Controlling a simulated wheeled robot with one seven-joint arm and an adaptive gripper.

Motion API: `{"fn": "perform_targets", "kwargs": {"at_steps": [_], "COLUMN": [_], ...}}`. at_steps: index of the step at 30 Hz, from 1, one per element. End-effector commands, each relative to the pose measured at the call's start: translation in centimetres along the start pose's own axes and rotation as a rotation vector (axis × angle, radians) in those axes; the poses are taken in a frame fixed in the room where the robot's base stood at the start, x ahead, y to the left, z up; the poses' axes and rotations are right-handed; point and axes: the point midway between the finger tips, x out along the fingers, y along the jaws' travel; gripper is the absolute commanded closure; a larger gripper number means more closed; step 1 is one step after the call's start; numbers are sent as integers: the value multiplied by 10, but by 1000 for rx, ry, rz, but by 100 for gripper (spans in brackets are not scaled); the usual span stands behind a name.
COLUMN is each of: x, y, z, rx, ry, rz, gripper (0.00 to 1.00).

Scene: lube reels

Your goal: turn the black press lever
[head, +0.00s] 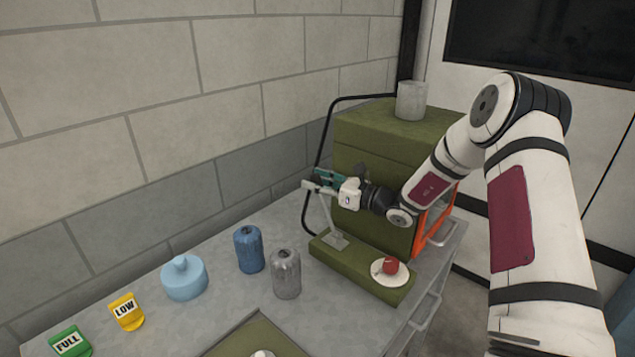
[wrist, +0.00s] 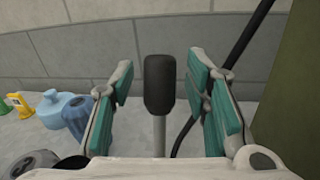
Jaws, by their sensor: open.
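The press lever has a black grip (wrist: 159,84) on a thin grey shaft (wrist: 159,135). In the head view its shaft (head: 328,217) rises, tilted, from a green base (head: 356,269) on the bench. My gripper (head: 323,182) is at the top of the shaft and hides the black grip in that view. In the wrist view the open teal-padded fingers stand on either side of the grip, with a gap on both sides and no contact visible. A red knob (head: 391,265) on a white disc sits at the base's near right end.
A green cabinet (head: 373,147) stands behind and right of the lever, with an orange frame (head: 434,221) and a black cable (head: 331,125). Blue (head: 249,250) and grey (head: 286,275) bottles stand left of the base. A light-blue jar (head: 184,278) is farther left. A block wall backs the bench.

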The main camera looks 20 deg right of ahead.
Motion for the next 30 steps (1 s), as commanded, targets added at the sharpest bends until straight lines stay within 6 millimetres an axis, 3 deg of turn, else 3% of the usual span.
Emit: {"fn": "perform_targets", "kwargs": {"at_steps": [5,11,22,30], "x": [0,0,-5,-29], "y": [0,0,1,5], "z": [0,0,2,8], "rx": [0,-1,-4,-27], "ry": [0,0,-28,-171], "rz": [0,0,2,11], "gripper": [57,100,100,100]}}
